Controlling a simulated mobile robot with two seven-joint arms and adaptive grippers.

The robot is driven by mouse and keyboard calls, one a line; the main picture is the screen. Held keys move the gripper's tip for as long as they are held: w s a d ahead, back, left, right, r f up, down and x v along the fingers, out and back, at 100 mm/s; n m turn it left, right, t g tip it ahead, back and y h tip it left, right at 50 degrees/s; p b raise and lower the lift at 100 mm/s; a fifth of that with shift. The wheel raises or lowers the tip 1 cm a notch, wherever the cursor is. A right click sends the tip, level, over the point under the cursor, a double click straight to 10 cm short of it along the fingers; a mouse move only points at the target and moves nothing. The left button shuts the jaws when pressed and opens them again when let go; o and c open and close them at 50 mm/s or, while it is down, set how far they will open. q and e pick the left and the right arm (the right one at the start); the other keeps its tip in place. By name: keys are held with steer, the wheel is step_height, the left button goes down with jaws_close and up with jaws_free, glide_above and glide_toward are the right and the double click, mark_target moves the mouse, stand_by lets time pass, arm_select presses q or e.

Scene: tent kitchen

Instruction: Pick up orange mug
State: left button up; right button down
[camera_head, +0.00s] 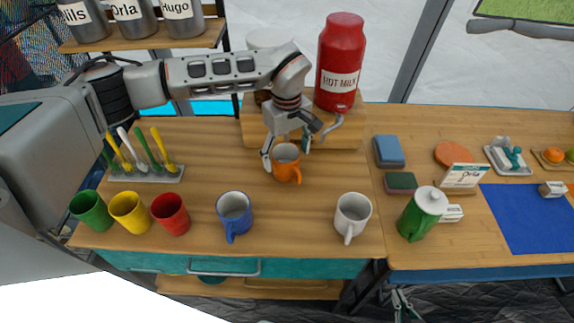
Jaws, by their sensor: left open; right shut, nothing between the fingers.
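The orange mug (287,166) stands upright on the wooden counter, in front of the red hot milk dispenser, with its handle toward the front. My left gripper (286,152) reaches down over it from behind and is open. One finger is at the mug's left side and the other is near its right rear side. I cannot tell whether either finger touches the mug. My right gripper (400,303) hangs low at the bottom edge, below the counter front, shut and empty.
The red dispenser (340,62) stands on a wooden riser (350,133) behind the mug. A blue mug (234,214) and a white mug (352,216) stand in front. Green, yellow and red cups (170,214) and a cutlery rack (146,175) are at left. A green jug (420,215) stands right.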

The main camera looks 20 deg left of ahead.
arm_select(q)
steer(key=shift+f, duration=0.35)
arm_select(e)
steer(key=shift+w+r, duration=0.15)
steer(key=shift+r, duration=0.05)
arm_select(q)
steer(key=c, duration=1.4)
arm_select(e)
steer(key=shift+r, duration=0.15)
arm_select(q)
steer(key=shift+r, duration=0.25)
arm_select(e)
steer(key=shift+f, duration=0.2)
